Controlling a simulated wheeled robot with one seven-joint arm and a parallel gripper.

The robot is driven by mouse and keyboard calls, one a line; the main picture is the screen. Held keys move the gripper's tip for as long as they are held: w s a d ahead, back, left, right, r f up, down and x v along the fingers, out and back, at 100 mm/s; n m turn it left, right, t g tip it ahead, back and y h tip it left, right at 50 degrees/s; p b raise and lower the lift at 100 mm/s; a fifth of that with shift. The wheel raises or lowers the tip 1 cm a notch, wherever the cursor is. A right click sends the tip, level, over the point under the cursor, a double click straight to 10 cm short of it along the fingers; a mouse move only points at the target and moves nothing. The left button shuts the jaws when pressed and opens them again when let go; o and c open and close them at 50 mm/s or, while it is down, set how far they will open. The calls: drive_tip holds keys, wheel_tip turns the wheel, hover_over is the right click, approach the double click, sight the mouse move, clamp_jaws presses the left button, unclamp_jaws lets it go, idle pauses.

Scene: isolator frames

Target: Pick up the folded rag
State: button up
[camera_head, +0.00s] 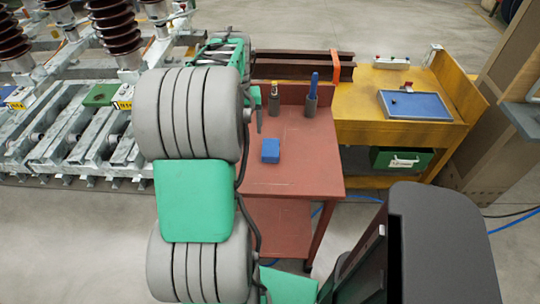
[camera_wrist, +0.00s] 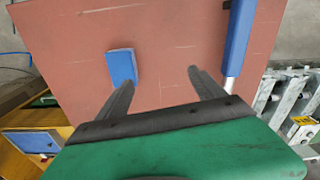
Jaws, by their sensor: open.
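The folded rag is a small blue block-like bundle (camera_head: 271,150) lying on the red table (camera_head: 300,175). In the wrist view the rag (camera_wrist: 121,67) lies at the left fingertip of my gripper (camera_wrist: 160,77), not centred between the fingers. My gripper is open, with bare red tabletop (camera_wrist: 165,40) showing between its two dark fingers. The left finger overlaps the rag's lower edge in this view; I cannot tell whether they touch. In the head view my arm hides the gripper.
Two dark holders with tools (camera_head: 274,103) (camera_head: 311,103) stand at the table's back. A blue-handled rod (camera_wrist: 237,40) is right of my gripper. A yellow bench (camera_head: 355,130) with a blue tray (camera_head: 440,106) adjoins on the right. Isolator frames (camera_head: 75,135) stand left.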

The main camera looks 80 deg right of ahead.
drive_tip(key=m, duration=0.2)
hover_over(271, 145)
drive_tip(key=shift+w+a+f, duration=0.1)
drive_tip(key=shift+w+f, duration=0.05)
drive_tip(key=shift+f, duration=0.4)
drive_tip(key=shift+w+a+f, duration=0.1)
drive_tip(key=shift+w+f, duration=0.05)
drive_tip(key=shift+f, duration=0.4)
drive_tip(key=f, duration=0.7)
drive_tip(key=shift+s+d+f, duration=0.1)
drive_tip(key=shift+s+f, duration=0.2)
drive_tip(key=c, duration=1.4)
drive_tip(key=shift+c, duration=0.2)
drive_tip(key=shift+r, duration=0.5)
wheel_tip(271, 145, up, 3)
drive_tip(key=shift+w+f, duration=0.1)
drive_tip(key=shift+f, duration=0.1)
drive_tip(key=w+a+r, duration=0.8)
drive_tip(key=w+r, duration=0.1)
drive_tip(key=w, duration=0.2)
drive_tip(key=shift+w+r+b, duration=0.15)
drive_tip(key=shift+r+b, duration=0.1)
drive_tip(key=shift+b, duration=0.15)
drive_tip(key=shift+a, duration=0.1)
